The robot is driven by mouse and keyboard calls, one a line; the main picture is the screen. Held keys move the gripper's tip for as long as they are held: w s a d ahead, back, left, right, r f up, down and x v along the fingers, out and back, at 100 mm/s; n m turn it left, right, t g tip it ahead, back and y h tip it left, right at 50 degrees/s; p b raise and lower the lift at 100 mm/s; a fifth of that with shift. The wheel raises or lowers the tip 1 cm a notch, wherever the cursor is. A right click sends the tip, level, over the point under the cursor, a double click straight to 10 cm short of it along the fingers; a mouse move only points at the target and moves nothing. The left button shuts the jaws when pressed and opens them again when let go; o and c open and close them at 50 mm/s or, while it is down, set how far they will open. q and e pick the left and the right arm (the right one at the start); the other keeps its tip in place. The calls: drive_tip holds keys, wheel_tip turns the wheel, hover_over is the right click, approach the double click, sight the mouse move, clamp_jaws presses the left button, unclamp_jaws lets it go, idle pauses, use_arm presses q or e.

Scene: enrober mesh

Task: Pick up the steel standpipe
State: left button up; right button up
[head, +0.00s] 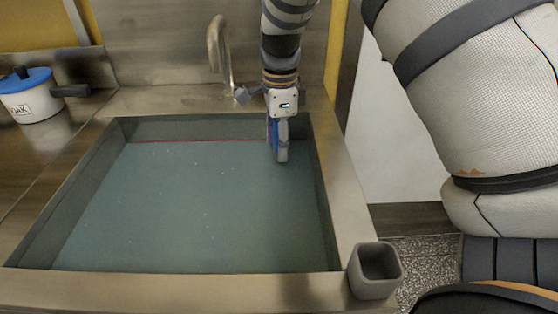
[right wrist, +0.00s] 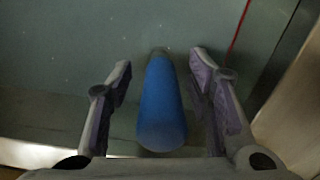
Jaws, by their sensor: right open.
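A blue cylinder with a small grey far end (right wrist: 160,108), which looks like the standpipe with a blue sleeve, stands between the two fingers of my right gripper (right wrist: 161,68) in the right wrist view. The fingers are apart, one on each side, with a visible gap to it. In the head view my right gripper (head: 281,150) points down into the back right corner of the sink. A strip of blue (head: 272,133) shows beside the fingers there; the rest of the pipe is hidden by the gripper. My left gripper is not in view.
The sink (head: 337,222) holds cloudy blue-green water, with a red line along its back wall (head: 200,141). A faucet (head: 219,45) stands behind it. A grey square cup (head: 375,272) sits at the front right corner. A blue-lidded white pot (head: 35,103) stands at left.

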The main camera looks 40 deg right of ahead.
clamp_jaws()
idle(0.3)
